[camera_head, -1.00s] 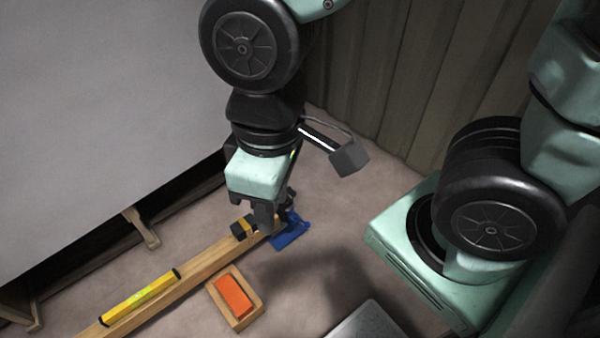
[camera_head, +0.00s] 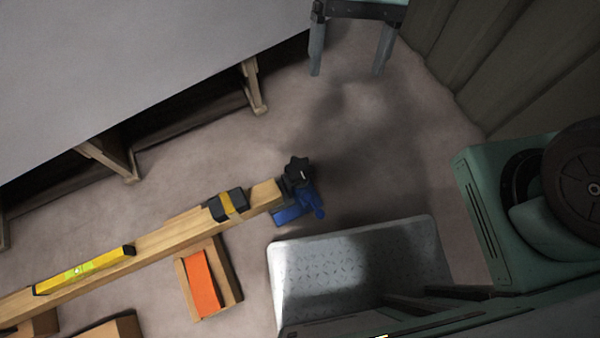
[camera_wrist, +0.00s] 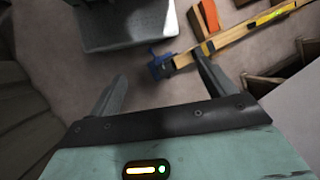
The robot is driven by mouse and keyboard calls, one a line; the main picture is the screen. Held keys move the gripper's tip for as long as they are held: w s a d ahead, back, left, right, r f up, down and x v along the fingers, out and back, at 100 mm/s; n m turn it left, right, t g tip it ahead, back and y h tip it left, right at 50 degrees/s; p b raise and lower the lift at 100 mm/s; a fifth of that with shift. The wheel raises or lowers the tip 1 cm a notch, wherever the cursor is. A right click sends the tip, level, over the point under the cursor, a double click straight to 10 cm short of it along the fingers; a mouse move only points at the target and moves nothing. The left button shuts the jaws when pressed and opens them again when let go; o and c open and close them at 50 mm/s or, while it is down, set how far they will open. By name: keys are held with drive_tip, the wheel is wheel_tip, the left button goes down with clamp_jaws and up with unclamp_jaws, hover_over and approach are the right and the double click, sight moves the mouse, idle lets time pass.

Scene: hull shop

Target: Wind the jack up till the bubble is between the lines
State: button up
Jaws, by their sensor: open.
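The blue jack (camera_head: 290,214) with a black star-shaped knob (camera_head: 297,170) on top stands at the right end of a wooden beam (camera_head: 165,237). The yellow spirit level (camera_head: 84,270) lies along the beam's left part; its vial is greenish, but the bubble against the lines is too small to read. My gripper (camera_head: 348,66) is open and empty at the top of the head view, well apart from the jack. In the wrist view, the jack (camera_wrist: 160,66) shows beyond and between my open fingers (camera_wrist: 160,72), and the level (camera_wrist: 278,13) shows at upper right.
A black and yellow block (camera_head: 227,204) sits on the beam near the jack. A wooden box with an orange strip (camera_head: 204,283) lies below the beam. A grey metal step plate (camera_head: 355,262) is close to the jack. The large grey hull (camera_head: 130,70) fills the upper left.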

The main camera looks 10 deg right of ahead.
drive_tip(key=w+d+f+m+g+y+b, duration=0.1)
drive_tip(key=w+f+m+y+b, duration=0.15)
drive_tip(key=f+b, duration=0.6)
drive_tip(key=w+d+f+m+g+y+b, duration=0.1)
drive_tip(key=w+f+m+g+b, duration=0.25)
drive_tip(key=f, duration=0.85)
drive_tip(key=m+t+y+b, duration=0.1)
drive_tip(key=m+y+b, duration=0.4)
drive_tip(key=b, duration=1.1)
approach(301, 166)
drive_tip(key=b+x, duration=0.9)
drive_tip(key=shift+a+f, duration=0.1)
drive_tip(key=shift+f, duration=0.2)
drive_tip(key=shift+s+a+f+b, duration=0.15)
drive_tip(key=shift+s+a+b, duration=0.25)
drive_tip(key=shift+s+a, duration=0.15)
drive_tip(key=c, duration=0.7)
